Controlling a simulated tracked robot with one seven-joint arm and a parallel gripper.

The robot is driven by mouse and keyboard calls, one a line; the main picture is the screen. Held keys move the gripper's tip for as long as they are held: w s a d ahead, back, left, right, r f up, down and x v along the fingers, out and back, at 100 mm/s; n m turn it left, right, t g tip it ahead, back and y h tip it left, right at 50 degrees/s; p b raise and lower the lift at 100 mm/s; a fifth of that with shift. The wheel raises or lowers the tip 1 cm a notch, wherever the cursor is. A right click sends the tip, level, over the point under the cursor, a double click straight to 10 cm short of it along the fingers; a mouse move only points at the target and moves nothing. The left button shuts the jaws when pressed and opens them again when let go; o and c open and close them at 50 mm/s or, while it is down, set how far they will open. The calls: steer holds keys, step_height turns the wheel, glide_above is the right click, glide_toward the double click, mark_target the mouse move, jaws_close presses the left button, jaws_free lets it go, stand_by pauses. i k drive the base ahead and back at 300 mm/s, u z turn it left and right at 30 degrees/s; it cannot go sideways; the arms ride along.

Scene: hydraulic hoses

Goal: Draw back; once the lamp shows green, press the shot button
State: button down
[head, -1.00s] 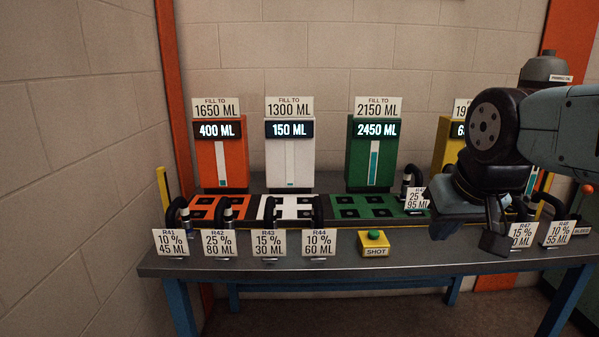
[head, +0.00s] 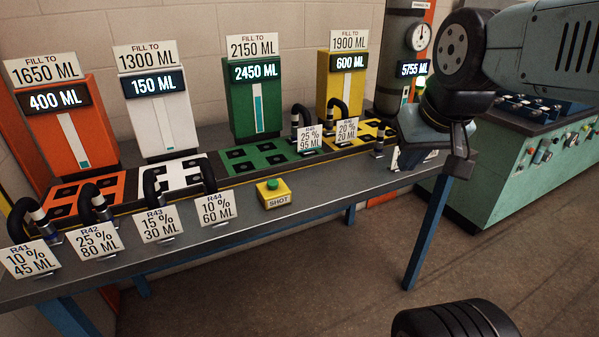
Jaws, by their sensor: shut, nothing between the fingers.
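The shot button (head: 273,184) is a green dome on a yellow box labelled SHOT, near the front edge of the bench. My gripper (head: 458,164) hangs to the right of it, past the bench's right end, shut and empty, well apart from the button. A small lamp (head: 420,82) glows green just below the 5755 ML display (head: 413,68), partly hidden by my arm.
The bench (head: 330,185) carries orange, white, green (head: 252,100) and yellow gauges reading 400, 150, 2450 and 600 ML. Black hoses (head: 100,205) with upright tags line its front. A teal console (head: 540,150) stands at right.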

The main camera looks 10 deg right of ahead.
mark_target(272, 185)
steer(key=u, duration=0.7)
steer(key=i, duration=0.1)
steer(key=z, duration=2.05)
steer(key=k, duration=0.8)
steer(key=u, duration=1.85)
steer(key=i, duration=0.5)
steer(key=u, duration=0.1)
